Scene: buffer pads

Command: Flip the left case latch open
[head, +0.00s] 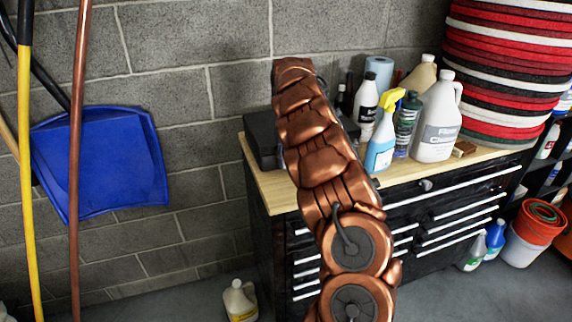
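A black case (261,138) sits at the left end of the wooden top of a tool chest in the head view. My bronze arm passes in front of it and covers much of it. No latch can be made out on the part that shows, so I cannot tell how the left latch stands. My gripper is not visible; the arm's far end bends away near the top of the case area and hides whatever is beyond it.
The wooden top (276,190) holds a spray bottle (381,140), a white jug (437,120), other bottles and stacked red, black and white pads (510,60) right of my arm. A blue dustpan (98,160) hangs left. A jug (240,300) stands on the floor.

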